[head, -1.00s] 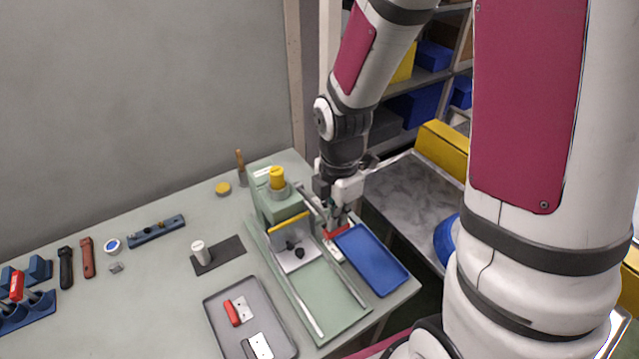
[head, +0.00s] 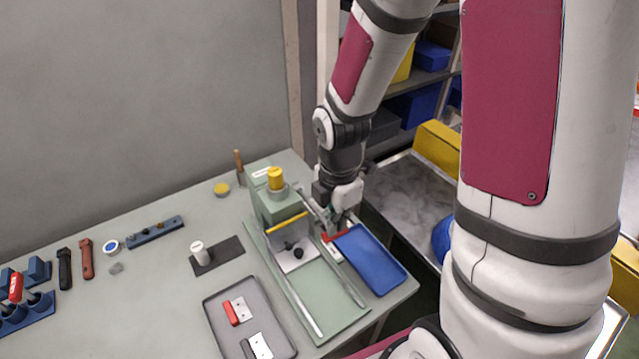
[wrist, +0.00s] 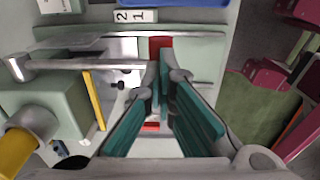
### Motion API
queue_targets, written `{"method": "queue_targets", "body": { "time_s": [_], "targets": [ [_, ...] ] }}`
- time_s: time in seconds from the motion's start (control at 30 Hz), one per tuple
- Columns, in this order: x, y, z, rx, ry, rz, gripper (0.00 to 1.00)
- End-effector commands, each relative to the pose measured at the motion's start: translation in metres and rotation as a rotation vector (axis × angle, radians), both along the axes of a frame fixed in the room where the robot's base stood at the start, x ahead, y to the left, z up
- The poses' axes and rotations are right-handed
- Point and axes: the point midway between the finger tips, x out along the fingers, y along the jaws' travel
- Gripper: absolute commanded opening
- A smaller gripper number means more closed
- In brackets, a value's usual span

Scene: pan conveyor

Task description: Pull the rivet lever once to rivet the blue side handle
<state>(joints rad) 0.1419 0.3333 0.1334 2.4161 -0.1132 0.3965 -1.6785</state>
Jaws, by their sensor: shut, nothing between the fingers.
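The green rivet press (head: 272,207) with a yellow cap (head: 275,178) stands on the bench. It also shows at the left in the wrist view (wrist: 50,110). A grey metal bar (wrist: 65,63), which looks like the lever, reaches from the press toward my fingers. My gripper (head: 336,226) is at the right side of the press, low over a red part (head: 330,237). In the wrist view my teal fingers (wrist: 166,78) meet at the tips, with nothing held between them. A white plate (head: 298,257) with black knobs lies under the press. I cannot make out a blue side handle.
A blue tray (head: 386,279) lies close right of the press. A grey tray (head: 219,323) with red and black handles lies in front. A tool strip (head: 155,231) and a dark pad (head: 228,254) lie left. A grey surface (head: 405,190) is beyond the bench.

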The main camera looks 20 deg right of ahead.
Motion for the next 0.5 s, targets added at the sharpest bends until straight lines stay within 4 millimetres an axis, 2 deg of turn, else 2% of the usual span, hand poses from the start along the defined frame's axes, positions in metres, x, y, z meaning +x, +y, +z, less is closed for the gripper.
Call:
{"method": "queue_targets", "body": {
  "time_s": [0.5],
  "targets": [
    [-0.002,0.000,0.039,0.000,0.000,-0.001,0.00]
  ]
}}
